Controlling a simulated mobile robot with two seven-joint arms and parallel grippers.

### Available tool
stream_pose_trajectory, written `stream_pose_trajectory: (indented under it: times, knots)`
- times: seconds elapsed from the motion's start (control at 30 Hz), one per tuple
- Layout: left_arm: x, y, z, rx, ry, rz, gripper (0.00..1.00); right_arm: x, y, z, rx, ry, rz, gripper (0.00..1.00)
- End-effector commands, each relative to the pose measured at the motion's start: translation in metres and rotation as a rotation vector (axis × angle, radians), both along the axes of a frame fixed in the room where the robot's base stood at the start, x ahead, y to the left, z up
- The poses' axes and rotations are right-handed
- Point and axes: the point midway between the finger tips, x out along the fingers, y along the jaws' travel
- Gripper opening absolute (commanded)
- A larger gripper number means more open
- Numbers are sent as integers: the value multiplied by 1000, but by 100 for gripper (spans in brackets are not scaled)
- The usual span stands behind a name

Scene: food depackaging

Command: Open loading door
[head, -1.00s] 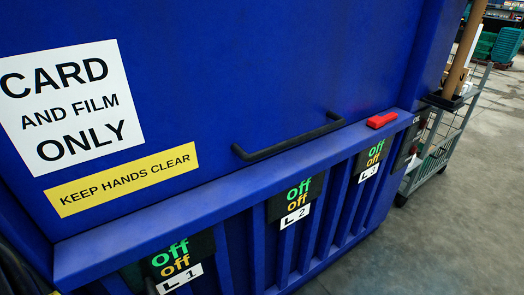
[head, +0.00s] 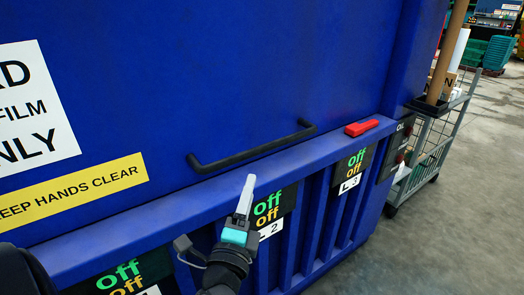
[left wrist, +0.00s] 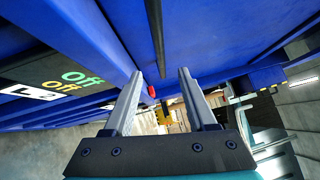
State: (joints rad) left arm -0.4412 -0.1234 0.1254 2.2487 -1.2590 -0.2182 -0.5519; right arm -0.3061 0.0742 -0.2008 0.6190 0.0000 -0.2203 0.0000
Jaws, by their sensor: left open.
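The blue loading door (head: 240,70) fills the upper part of the head view and looks shut against the ledge below it. A black bar handle (head: 250,152) runs along its lower edge. A red latch (head: 362,128) sits on the ledge right of the handle. My left gripper (head: 248,183) is in front of the ledge, below the handle and apart from it, pointing up. In the left wrist view its fingers (left wrist: 160,76) are spread with nothing held. The black handle (left wrist: 155,30) and red latch (left wrist: 151,91) show beyond them. My right gripper is out of view.
The blue ledge (head: 205,195) juts out below the door. Dark panels reading "off" (head: 275,207) line the front under it. A grey wire trolley (head: 440,140) with rolls and boxes stands to the right. The concrete floor (head: 460,240) at right is clear.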

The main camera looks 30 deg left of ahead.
Motion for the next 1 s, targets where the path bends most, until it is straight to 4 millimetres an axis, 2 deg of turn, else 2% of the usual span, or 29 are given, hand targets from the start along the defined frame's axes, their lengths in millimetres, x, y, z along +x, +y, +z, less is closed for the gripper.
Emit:
stream_pose_trajectory:
  times: [0.3,0.7,1.0]
  knots:
    - [44,17,11,-1,-2,-2,57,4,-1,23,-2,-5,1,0]
    - [106,42,17,-4,-1,-2,57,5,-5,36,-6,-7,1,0]
    - [132,53,19,-4,1,-1,57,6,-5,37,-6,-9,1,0]
